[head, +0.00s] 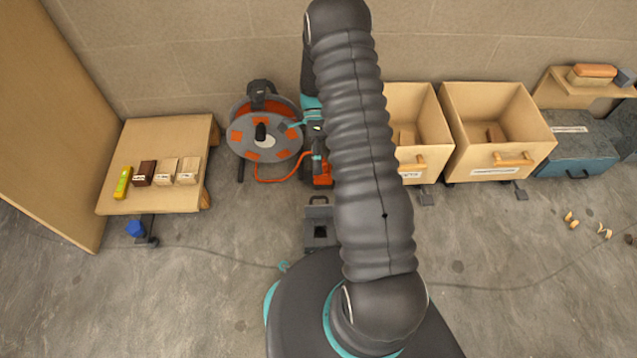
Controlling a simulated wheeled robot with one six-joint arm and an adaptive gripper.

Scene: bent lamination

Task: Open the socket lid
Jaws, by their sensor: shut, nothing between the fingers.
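A cable reel (264,130) with a grey face and several orange socket lids stands on the floor against the back wall. A dark knob sits at the middle of its face. The lids on its left and lower side look shut. My gripper (292,126) shows only in small part, just left of my arm, by the reel's right upper edge. It looks shut and empty. I cannot tell whether it touches the lid there. My arm hides what lies to the right of the gripper.
A low wooden table (155,140) with small blocks stands left of the reel. An orange cable (270,180) trails below the reel. A grey box (319,231) is on the floor near my base. Wooden bins (497,130) line the wall at right. The front floor has free room.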

